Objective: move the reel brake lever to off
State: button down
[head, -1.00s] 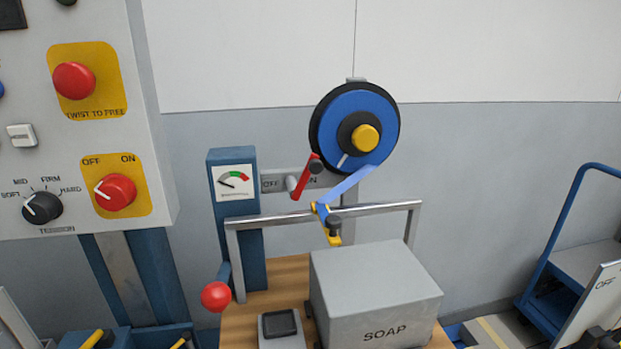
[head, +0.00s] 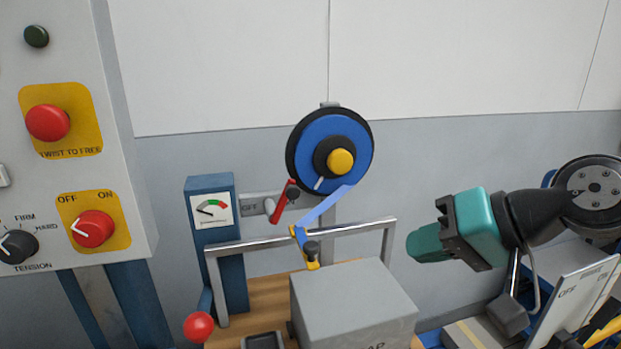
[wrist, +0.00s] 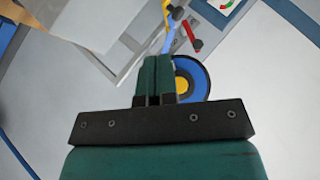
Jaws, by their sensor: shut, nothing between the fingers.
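The reel brake lever (head: 281,204) is a red bar with a dark knob, on a grey plate (head: 250,206) just left of the strap reel (head: 303,150). It leans up and to the right. "OFF" shows on the plate's left; the lever covers its right end. My green gripper (head: 412,244) is shut and empty, right of the lever and apart from it, pointing left. In the wrist view, the shut fingers (wrist: 157,60) overlap the blue reel (wrist: 205,75), and the red lever (wrist: 191,34) shows beyond their tips, to the right.
A metal rail (head: 345,230) with a yellow-and-blue strap guide (head: 303,246) stands below the lever. A grey box (head: 355,300) sits on the wooden top. A gauge post (head: 216,240) and red ball knob (head: 198,327) stand left. A control panel (head: 125,150) is further left.

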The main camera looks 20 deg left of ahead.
jog(key=w+a+r+m+t+y+p, duration=0.2)
jog(key=w+a+m+t+y, duration=0.1)
jog(key=w, duration=0.7)
jog(key=a+m+y, duration=0.1)
jog(key=a+m, duration=0.1)
jog(key=a, duration=0.1)
jog(key=shift+a+r, duration=0.15)
jog(key=shift+w, duration=0.1)
jog(key=s+p+x, duration=0.2)
jog(key=p+x, duration=0.4)
jog(key=x, duration=0.7)
jog(key=shift+s+a+f+p, duration=0.2)
jog(key=shift+a+f+p, duration=0.05)
jog(key=shift+a+p, duration=0.1)
jog(key=shift+r, duration=0.1)
jog(key=shift+s+a+r, duration=0.15)
jog(key=shift+s+a, duration=0.05)
